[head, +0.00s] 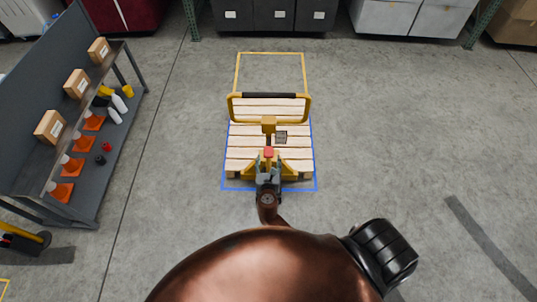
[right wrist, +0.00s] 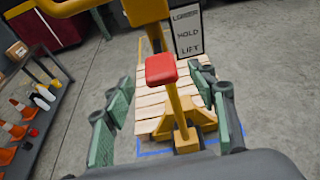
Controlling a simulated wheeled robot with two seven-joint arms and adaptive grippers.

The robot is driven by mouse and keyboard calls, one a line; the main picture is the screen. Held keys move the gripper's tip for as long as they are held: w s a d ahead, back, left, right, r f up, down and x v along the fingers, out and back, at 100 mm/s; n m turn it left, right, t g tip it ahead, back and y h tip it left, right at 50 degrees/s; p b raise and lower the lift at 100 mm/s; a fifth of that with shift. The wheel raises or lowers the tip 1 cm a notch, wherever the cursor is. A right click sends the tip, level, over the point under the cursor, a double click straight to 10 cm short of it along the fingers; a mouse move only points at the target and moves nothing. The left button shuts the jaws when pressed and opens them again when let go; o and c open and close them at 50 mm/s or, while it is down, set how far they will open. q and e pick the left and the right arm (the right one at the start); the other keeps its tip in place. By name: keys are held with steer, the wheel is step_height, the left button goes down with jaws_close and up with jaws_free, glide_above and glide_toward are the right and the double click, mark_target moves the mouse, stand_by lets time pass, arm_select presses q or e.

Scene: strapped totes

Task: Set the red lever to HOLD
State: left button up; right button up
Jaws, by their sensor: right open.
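The red lever (head: 268,152) is a red knob on a yellow stem at the near side of the yellow pallet jack (head: 269,125). In the right wrist view the red lever (right wrist: 161,68) stands between the spread fingers of my right gripper (right wrist: 165,92), with gaps on both sides. The label plate (right wrist: 187,32) reads LOWER, HOLD, LIFT from top to bottom. The knob appears just below and left of LIFT; its exact setting I cannot tell. In the head view my right gripper (head: 268,172) is just on the near side of the knob. My left gripper does not show.
A wooden pallet (head: 240,153) lies under the jack inside a blue floor outline. A yellow floor outline (head: 271,54) lies beyond. A shelf (head: 85,165) with boxes and orange cones stands at the left. Grey bins (head: 273,15) line the back.

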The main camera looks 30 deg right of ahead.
steer(key=v, duration=0.6)
steer(key=shift+r, duration=0.2)
steer(key=shift+a, duration=0.1)
steer(key=s+f+m+g+y+b, duration=0.1)
steer(key=s+f+m+g+b, duration=0.3)
steer(key=f, duration=0.8)
steer(key=s+f+m+y, duration=0.25)
steer(key=s+f, duration=0.25)
steer(key=f, duration=0.7)
steer(key=s+f+m+g+y+b, duration=0.1)
steer(key=s+f+m+g+b, duration=0.3)
steer(key=f, duration=0.7)
arm_select(q)
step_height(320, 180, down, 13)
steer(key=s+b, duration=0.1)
steer(key=b, duration=0.4)
arm_select(e)
steer(key=s+d+f+m+g+y, duration=0.1)
steer(key=s+f+m, duration=0.8)
steer(key=s, duration=0.8)
steer(key=s+d+f+m+g+y, duration=0.1)
steer(key=s+f+m, duration=0.7)
steer(key=s+f, duration=0.8)
steer(key=shift+s+d+f+m+g+y, duration=0.2)
steer(key=shift+s+d+m+g+y, duration=0.15)
steer(key=shift+s+d+g, duration=0.25)
